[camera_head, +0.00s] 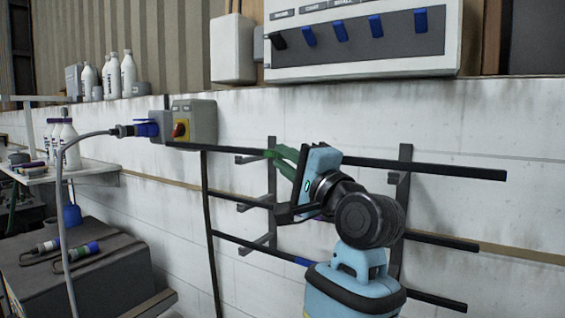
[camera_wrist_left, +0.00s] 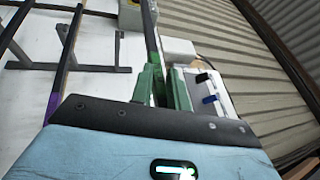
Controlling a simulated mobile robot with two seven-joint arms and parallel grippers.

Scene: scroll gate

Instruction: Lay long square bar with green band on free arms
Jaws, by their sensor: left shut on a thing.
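My left gripper (camera_head: 288,160) is shut on a long dark square bar (camera_head: 425,167), which runs across the front of the wall rack's top. Green shows at the grip in both views; I cannot separate the fingers from a green band there. In the left wrist view the bar (camera_wrist_left: 150,32) passes between the fingers (camera_wrist_left: 165,88). The rack has two uprights, left (camera_head: 271,185) and right (camera_head: 402,190). The bar is close to the top arms (camera_head: 250,159); whether it touches them is unclear. My right gripper is out of view.
Lower on the rack lie a bar (camera_head: 440,240) with a purple band (camera_wrist_left: 52,108) and a bar (camera_head: 435,299) with a blue band (camera_head: 303,261). A switch box (camera_head: 195,123) is near the held bar's left end. A switch panel (camera_head: 360,38) hangs above.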

